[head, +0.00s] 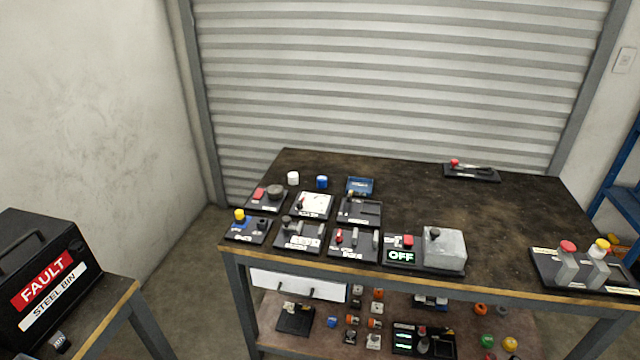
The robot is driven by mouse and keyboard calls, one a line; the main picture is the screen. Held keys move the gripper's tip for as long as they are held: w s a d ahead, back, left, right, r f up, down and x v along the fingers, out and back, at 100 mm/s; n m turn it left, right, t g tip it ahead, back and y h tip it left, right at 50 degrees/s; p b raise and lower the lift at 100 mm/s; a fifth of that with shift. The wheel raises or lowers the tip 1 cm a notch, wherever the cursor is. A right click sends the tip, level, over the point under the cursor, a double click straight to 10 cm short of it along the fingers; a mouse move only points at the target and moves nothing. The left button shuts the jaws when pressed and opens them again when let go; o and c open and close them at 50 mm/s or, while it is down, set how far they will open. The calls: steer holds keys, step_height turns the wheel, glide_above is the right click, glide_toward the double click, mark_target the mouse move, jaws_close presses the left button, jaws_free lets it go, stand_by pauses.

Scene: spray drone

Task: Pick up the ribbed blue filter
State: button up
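A small blue cylinder (322,182) stands upright near the back left of the table top, to the right of a similar white cylinder (293,178). It may be the ribbed blue filter, but it is too small to tell whether it has ribs. A second small blue piece (332,322) is on the lower shelf, with its shape unclear. My gripper is not in view.
Black device panels, one marked OFF (401,257), line the left front of the dark table (470,215). A blue box (360,186) is near the blue cylinder. The table's middle right is clear. A black FAULT bin (40,255) stands at left.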

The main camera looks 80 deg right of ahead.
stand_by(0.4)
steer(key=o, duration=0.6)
